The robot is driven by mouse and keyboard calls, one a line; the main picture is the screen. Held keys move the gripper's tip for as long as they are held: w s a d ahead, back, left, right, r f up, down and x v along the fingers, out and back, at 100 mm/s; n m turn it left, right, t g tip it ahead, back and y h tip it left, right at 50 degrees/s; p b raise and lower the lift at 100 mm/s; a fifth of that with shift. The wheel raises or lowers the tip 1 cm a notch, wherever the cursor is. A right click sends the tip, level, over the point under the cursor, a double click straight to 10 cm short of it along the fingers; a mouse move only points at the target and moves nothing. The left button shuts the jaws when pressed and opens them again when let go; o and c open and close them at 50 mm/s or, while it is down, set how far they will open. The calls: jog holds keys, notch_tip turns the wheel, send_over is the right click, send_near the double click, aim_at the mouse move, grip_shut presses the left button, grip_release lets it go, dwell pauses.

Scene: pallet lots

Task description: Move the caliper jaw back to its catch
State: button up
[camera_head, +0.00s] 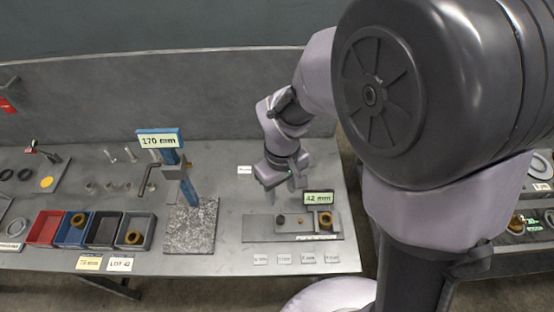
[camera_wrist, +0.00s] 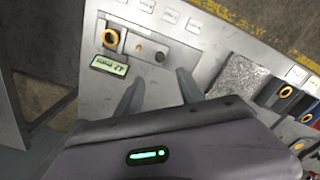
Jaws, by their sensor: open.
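A flat bench gauge (camera_head: 256,232), which looks like the caliper, lies on the right part of the bench. Its display (camera_head: 318,198) reads 42 mm and also shows in the wrist view (camera_wrist: 109,65). A brass ring (camera_head: 325,221) sits at its right end, against a grey block. A dark round knob (camera_head: 281,219) stands left of the ring. Which part is the sliding jaw, and where the catch is, I cannot tell. My gripper (camera_head: 284,186) is open and empty above the bench, behind the gauge. In the wrist view its fingers (camera_wrist: 160,92) are spread, apart from the gauge.
A blue-columned height gauge (camera_head: 188,192) on a granite block (camera_head: 190,232) stands left, its display reading 170 mm. Several bins, including a red one (camera_head: 45,228), stand farther left. Small label cards (camera_head: 284,260) lie in front of the gauge. The bench ends right of it.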

aim_at(281, 218)
notch_tip(281, 218, down, 15)
jog(key=b, duration=0.5)
jog(key=shift+f, duration=0.2)
grip_shut()
dwell(0.8)
